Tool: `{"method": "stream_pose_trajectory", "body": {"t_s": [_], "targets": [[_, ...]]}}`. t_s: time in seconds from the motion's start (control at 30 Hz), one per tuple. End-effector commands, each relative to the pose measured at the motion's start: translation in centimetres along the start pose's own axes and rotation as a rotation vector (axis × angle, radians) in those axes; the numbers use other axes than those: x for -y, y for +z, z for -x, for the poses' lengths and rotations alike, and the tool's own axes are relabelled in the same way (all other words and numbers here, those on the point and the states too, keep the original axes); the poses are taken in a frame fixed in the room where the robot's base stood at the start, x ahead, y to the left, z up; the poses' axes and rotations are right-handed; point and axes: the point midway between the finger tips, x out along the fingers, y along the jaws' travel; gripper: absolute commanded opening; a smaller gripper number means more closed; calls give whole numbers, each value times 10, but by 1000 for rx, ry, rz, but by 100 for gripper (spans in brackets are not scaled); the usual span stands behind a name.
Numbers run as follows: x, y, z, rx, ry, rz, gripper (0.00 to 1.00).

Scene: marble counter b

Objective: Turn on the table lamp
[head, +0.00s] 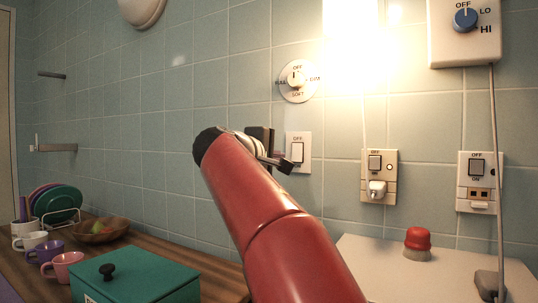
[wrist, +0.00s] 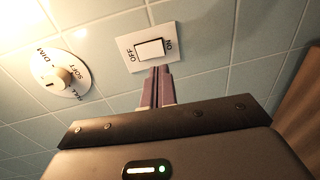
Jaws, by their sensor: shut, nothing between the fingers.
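My gripper (head: 268,153) is shut and empty, close to the wall. Its fingertips (wrist: 160,70) are at the edge of a white rocker switch (wrist: 150,48) marked OFF and ON in the wrist view. I cannot tell whether they touch it. In the head view the switch (head: 298,147) has OFF at its top; its lower part is partly hidden by my gripper. A round dial (head: 297,81) marked OFF, DIM, SOFT and FULL is above it, its mark toward OFF; it also shows in the wrist view (wrist: 62,76). I cannot identify a table lamp in either view.
A bright light (head: 350,35) glows on the wall. Right are two switched outlets (head: 390,190) (head: 465,195), a blue-knob control box (head: 438,45) with a hanging cord, and a red dome (head: 418,239) on a pale surface. Mugs (head: 68,268) and a green box (head: 140,280) stand left.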

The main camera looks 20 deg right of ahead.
Motion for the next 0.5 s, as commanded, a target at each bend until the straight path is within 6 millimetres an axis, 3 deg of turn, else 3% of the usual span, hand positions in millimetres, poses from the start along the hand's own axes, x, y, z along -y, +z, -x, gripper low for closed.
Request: {"method": "stream_pose_trajectory", "body": {"t_s": [0.2,0.5], "targets": [[-1,0,-46,3,-1,2,0],[0,0,-76,-1,-1,0,0]]}}
